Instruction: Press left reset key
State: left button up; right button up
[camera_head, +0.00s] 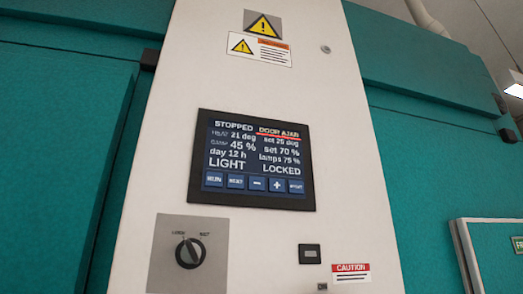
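A dark touch screen (252,160) is mounted on a white panel. It reads STOPPED, DOOR AJAR in orange with a red underline, LIGHT and LOCKED. Along its bottom edge is a row of blue keys: a RUN key (213,180), a second key (235,182) whose small label is hard to read, a minus key (257,184), a plus key (277,185) and a last key (296,187) with blurred lettering. I cannot tell for certain which one is a reset key. Neither of my grippers is in view.
Below the screen are a black rotary knob (190,253) on a grey plate (220,262) and a small black rocker or socket (309,254). A CAUTION label (350,272) is at lower right. Teal chamber walls (62,150) flank the white panel (360,190).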

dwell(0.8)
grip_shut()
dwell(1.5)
